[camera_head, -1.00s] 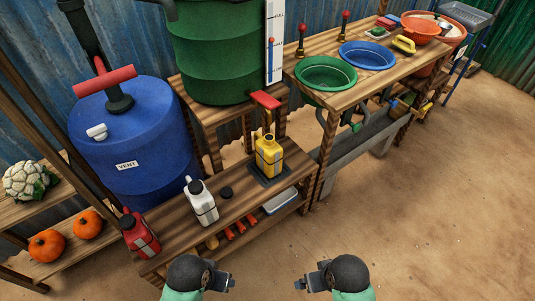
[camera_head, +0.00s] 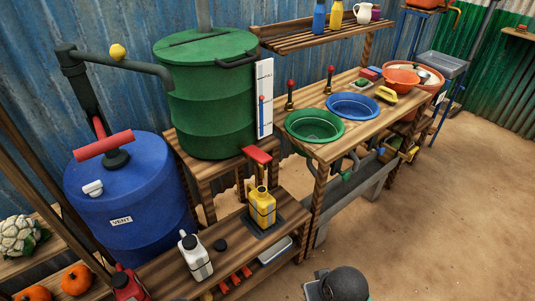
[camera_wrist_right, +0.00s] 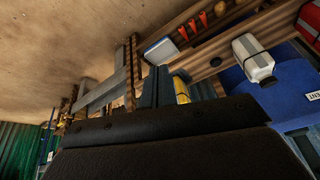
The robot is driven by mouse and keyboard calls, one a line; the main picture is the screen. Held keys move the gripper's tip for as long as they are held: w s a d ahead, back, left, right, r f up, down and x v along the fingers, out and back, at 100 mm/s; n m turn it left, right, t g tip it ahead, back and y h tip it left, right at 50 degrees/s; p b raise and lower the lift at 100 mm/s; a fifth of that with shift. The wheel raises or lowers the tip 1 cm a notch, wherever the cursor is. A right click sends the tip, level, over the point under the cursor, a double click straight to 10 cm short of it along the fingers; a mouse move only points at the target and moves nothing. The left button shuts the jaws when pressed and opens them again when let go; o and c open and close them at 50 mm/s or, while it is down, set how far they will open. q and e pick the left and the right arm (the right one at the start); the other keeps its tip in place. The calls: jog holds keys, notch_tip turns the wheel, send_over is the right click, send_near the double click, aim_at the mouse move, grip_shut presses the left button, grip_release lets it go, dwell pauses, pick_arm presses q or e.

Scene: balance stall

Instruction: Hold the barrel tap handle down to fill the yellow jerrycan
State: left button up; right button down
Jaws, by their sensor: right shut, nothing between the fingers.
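The yellow jerrycan (camera_head: 262,207) stands upright on a dark pad (camera_head: 266,224) on the low wooden bench, below the tap. The red tap handle (camera_head: 257,155) is at the foot of the green barrel (camera_head: 208,115), above the jerrycan. My right gripper (camera_head: 312,290) is at the bottom edge of the head view, well short of the jerrycan and touching nothing. In the right wrist view its dark fingers (camera_wrist_right: 156,86) are shut and empty, and they partly hide the yellow jerrycan (camera_wrist_right: 181,92) behind. My left gripper is out of view.
A white jerrycan (camera_head: 195,257), a black cap (camera_head: 220,245) and a red can (camera_head: 128,285) are left on the bench. A blue VENT drum (camera_head: 130,190) stands behind. A table with green (camera_head: 314,125) and blue (camera_head: 352,105) basins is to the right. The floor at right is clear.

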pick_arm(q)
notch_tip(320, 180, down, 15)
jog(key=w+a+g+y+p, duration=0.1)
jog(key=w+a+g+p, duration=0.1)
jog(key=p, duration=0.6)
pick_arm(e)
jog(key=w+a+r+n+t+y, duration=0.1)
jog(key=w+a+r+t, duration=0.15)
jog(key=w+r, duration=1.7)
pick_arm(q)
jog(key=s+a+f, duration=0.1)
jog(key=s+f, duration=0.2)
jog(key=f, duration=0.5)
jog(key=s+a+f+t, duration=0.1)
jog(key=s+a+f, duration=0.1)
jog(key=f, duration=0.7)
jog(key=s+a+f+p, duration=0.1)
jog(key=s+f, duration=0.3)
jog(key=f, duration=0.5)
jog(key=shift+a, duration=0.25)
pick_arm(e)
jog(key=w+a+n+t+y, duration=0.1)
jog(key=w+a+t+y, duration=0.1)
jog(key=w, duration=0.4)
jog(key=w+a+r+n+t+y, duration=0.1)
jog(key=w+a+n+t+y, duration=0.1)
jog(key=w, duration=0.5)
jog(key=shift+r+n+y, duration=0.25)
jog(key=shift+n+y, duration=0.05)
jog(key=shift+y, duration=0.3)
